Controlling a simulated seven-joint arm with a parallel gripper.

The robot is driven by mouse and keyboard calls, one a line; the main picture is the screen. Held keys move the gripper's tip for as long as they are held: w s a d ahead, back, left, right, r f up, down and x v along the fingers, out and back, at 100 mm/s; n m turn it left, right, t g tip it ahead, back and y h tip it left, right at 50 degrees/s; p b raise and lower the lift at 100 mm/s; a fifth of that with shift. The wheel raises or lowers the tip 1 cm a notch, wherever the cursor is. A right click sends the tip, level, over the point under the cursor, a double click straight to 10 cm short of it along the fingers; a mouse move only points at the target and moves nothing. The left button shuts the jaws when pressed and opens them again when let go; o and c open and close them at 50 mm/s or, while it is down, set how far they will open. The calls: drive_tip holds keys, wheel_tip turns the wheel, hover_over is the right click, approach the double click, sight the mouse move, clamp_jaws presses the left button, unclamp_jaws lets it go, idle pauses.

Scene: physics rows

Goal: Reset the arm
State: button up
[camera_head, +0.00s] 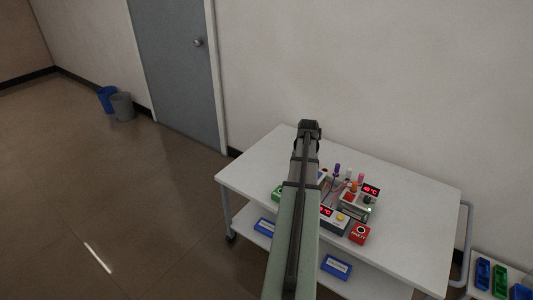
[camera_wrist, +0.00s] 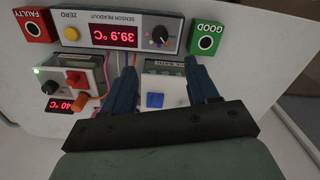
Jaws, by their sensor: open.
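My gripper (camera_wrist: 163,88) is open in the wrist view, with two blue fingers apart and nothing held between them. A grey device with a blue button (camera_wrist: 155,100) shows between and beyond the fingers. In the head view my arm reaches up over the white table, and the fingers are hidden. The sensor readout box (camera_wrist: 122,34) shows 39.9 °C in the wrist view, beyond the fingertips. Whether the fingers touch anything is hard to tell.
A red FAULTY box (camera_wrist: 34,26) and a green GOOD box (camera_wrist: 206,38) flank the readout. A white device with a red display (camera_head: 357,203) stands on the table (camera_head: 420,205), near upright coloured pieces (camera_head: 350,174). Blue bins (camera_head: 337,267) sit on the lower shelf. The table's left end is clear.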

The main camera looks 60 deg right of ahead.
drive_tip(key=w+a+f+n+g+y, duration=0.1)
drive_tip(key=w+a+f+n, duration=0.15)
drive_tip(key=a+f, duration=1.1)
drive_tip(key=w+a+f+n, duration=0.2)
drive_tip(key=a+f+n, duration=0.2)
drive_tip(key=a+f, duration=1)
drive_tip(key=s+a+f+n+g, duration=0.2)
drive_tip(key=s+a+f, duration=0.1)
drive_tip(key=a, duration=0.8)
drive_tip(key=s+a+f+n+g, duration=0.2)
drive_tip(key=s+a, duration=0.4)
drive_tip(key=a, duration=0.5)
drive_tip(key=s+a+f+n+g+h, duration=0.1)
drive_tip(key=s+a+f+n, duration=0.3)
drive_tip(key=a, duration=0.8)
drive_tip(key=shift+s+g, duration=0.15)
drive_tip(key=shift+g, duration=0.25)
drive_tip(key=shift+a, duration=0.1)
idle(1.3)
